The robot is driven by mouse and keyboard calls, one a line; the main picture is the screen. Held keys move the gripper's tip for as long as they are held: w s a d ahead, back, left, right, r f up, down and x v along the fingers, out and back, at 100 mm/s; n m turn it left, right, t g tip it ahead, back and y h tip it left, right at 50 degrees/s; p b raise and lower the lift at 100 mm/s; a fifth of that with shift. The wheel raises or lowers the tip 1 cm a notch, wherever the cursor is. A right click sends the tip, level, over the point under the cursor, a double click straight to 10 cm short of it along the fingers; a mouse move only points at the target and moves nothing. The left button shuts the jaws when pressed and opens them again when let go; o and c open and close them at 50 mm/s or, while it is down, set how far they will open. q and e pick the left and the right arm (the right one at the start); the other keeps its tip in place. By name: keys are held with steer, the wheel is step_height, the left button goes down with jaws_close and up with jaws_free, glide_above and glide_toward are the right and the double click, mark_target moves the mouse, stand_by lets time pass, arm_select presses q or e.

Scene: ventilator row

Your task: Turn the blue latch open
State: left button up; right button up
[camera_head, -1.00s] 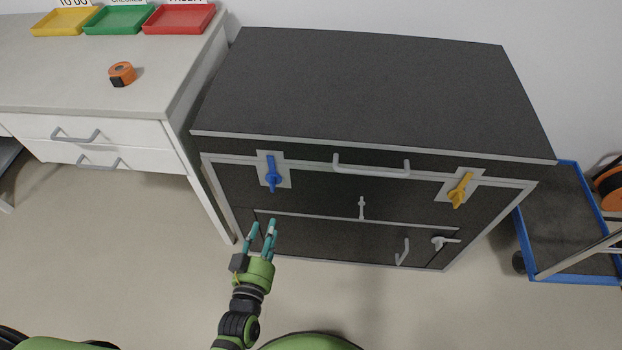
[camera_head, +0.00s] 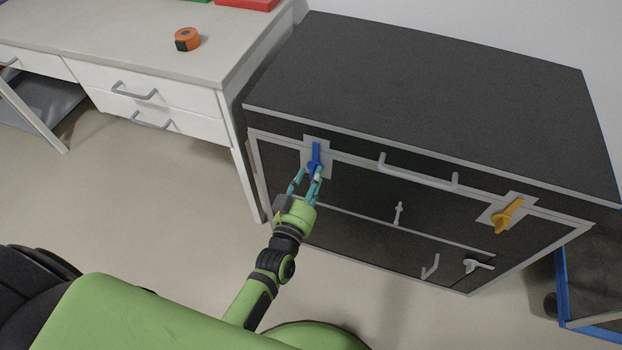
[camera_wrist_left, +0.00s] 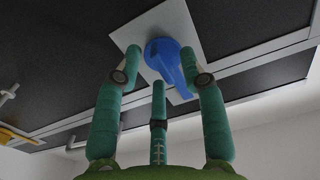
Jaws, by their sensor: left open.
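The blue latch (camera_head: 316,156) sits on a light plate near the left end of the black case's (camera_head: 400,90) front. My left gripper (camera_head: 306,176) is open just in front of and below the latch, its teal fingers pointing at it. In the left wrist view the latch (camera_wrist_left: 170,62) lies beyond the fingertips (camera_wrist_left: 168,68), between the two outer fingers. I cannot tell whether any finger touches it. The lower part of the latch is partly hidden by the fingers in the head view. My right gripper is not in view.
A yellow latch (camera_head: 507,215) sits at the right of the case front, with a grey handle (camera_head: 418,170) between the latches. A white desk (camera_head: 175,70) with drawers stands to the left. A blue-edged cart (camera_head: 563,290) is at the right.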

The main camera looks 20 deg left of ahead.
arm_select(q)
jaws_close()
steer(key=n+p, duration=0.1)
steer(key=n, duration=0.9)
steer(key=shift+r+p, duration=0.15)
steer(key=shift+p, duration=0.25)
steer(key=n, duration=0.4)
steer(key=n+b, duration=0.1)
steer(key=n, duration=0.1)
steer(key=shift+a+r+n, duration=0.1)
steer(key=shift+n, duration=0.9)
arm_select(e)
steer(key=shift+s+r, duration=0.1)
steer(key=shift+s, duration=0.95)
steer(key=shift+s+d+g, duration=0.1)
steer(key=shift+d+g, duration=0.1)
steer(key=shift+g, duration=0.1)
